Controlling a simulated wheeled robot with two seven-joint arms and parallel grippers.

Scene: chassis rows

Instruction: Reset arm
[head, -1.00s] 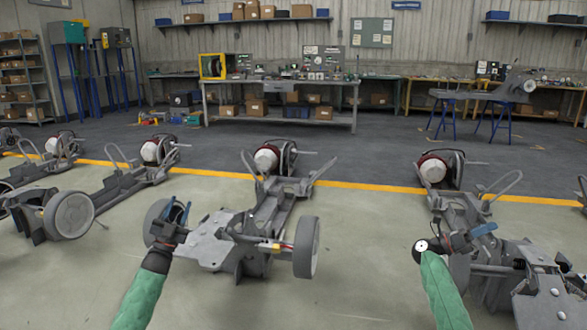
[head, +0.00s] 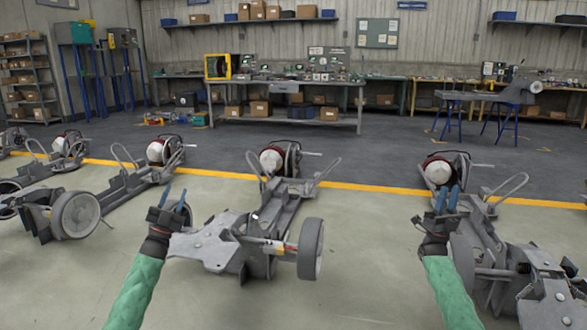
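My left gripper (head: 173,195) is in the head view at the left of the middle chassis (head: 215,248). Its two blue fingers point up and stand apart, with nothing seen between them. It overlaps the chassis's left wheel in the picture. My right gripper (head: 447,198) is in front of the right chassis (head: 484,240). Its blue fingers point up with a gap between them, and I see nothing held. Both forearms wear green sleeves and come in from the bottom edge.
More chassis (head: 75,215) stand in a row at the left. A yellow line (head: 370,187) crosses the floor behind them. A workbench (head: 290,122) stands at the back. Bare floor (head: 375,260) lies between the middle and right chassis.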

